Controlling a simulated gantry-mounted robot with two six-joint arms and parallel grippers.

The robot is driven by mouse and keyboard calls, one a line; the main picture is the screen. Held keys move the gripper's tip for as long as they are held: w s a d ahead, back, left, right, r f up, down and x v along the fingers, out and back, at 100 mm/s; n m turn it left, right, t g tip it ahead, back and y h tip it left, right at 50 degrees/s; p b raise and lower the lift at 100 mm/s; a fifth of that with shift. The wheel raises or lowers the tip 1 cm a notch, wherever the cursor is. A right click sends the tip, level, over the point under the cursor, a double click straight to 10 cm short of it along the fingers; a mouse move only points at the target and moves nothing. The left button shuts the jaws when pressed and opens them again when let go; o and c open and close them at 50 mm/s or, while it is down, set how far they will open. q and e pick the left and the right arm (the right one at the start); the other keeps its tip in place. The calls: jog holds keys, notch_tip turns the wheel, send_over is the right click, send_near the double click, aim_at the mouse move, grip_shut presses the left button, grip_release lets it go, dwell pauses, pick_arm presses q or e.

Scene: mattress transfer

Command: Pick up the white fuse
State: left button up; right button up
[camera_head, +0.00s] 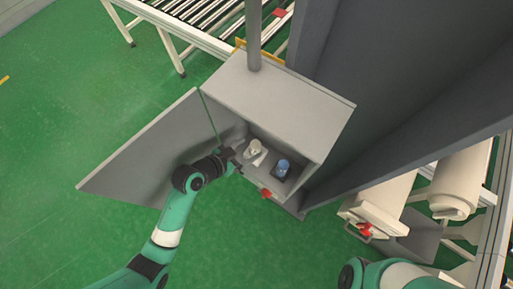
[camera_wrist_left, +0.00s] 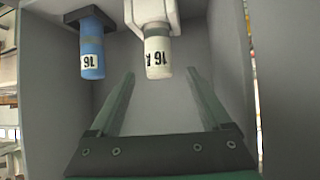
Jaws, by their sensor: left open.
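The white fuse (camera_head: 254,147) is inside an open grey cabinet (camera_head: 278,100) in the head view. In the left wrist view the white fuse (camera_wrist_left: 157,52) hangs from a white holder (camera_wrist_left: 152,12) and shows a "16" label, upside down in the picture. My left gripper (camera_head: 236,160) is at the cabinet opening, beside the white fuse. In the wrist view its two fingers (camera_wrist_left: 160,95) are apart, with the white fuse ahead between their tips and nothing held. A blue fuse (camera_wrist_left: 91,55) is beside it; it also shows in the head view (camera_head: 283,167). My right gripper is not in view.
The cabinet door (camera_head: 150,150) stands open to the left, close to my left arm. The cabinet's side walls are near the gripper. A roller conveyor (camera_head: 195,20) is at the back, and white rolls (camera_head: 460,180) are at the right. Green floor is free at the left.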

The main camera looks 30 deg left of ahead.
pick_arm(q)
jog(key=x, duration=0.2)
jog(key=shift+w+f, duration=0.15)
jog(key=shift+w, duration=0.1)
jog(key=shift+x, duration=2.65)
jog(key=shift+d, duration=0.15)
grip_shut()
